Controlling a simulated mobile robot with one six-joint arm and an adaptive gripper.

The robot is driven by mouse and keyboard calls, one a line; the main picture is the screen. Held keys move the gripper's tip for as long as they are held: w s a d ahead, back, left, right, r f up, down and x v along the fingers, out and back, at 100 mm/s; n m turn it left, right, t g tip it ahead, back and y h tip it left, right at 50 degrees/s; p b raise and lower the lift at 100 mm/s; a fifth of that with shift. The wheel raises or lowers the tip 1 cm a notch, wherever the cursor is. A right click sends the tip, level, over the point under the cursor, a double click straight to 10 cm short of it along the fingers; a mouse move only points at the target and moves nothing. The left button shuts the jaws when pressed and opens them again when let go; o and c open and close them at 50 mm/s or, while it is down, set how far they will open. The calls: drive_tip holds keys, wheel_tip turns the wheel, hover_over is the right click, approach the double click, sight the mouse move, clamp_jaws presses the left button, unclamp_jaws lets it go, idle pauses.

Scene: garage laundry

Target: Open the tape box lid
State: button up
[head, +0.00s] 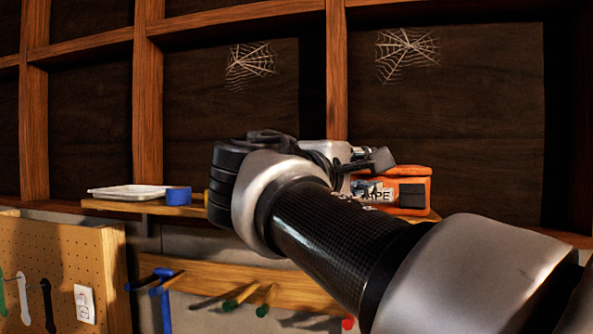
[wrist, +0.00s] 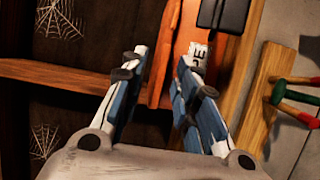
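The orange tape box (head: 416,178) sits on the wooden shelf, behind and to the right of my gripper in the head view. Its lid looks closed. It has a black latch (head: 412,196) and a label partly covered by my gripper. In the wrist view the box (wrist: 166,58) lies ahead of the fingertips, with its black latch (wrist: 222,14) at the top. My gripper (head: 375,172) is close to the box's label side. I cannot tell whether a finger touches the box.
A blue tape roll (head: 178,196) and a white tray (head: 128,191) stand on the shelf's left part. Below it is a peg rail (head: 290,290) with coloured pegs. A pegboard (head: 55,262) with hanging tools is at the lower left. Wall studs stand behind the shelf.

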drive_tip(key=shift+w+d, duration=0.1)
clamp_jaws()
idle(0.5)
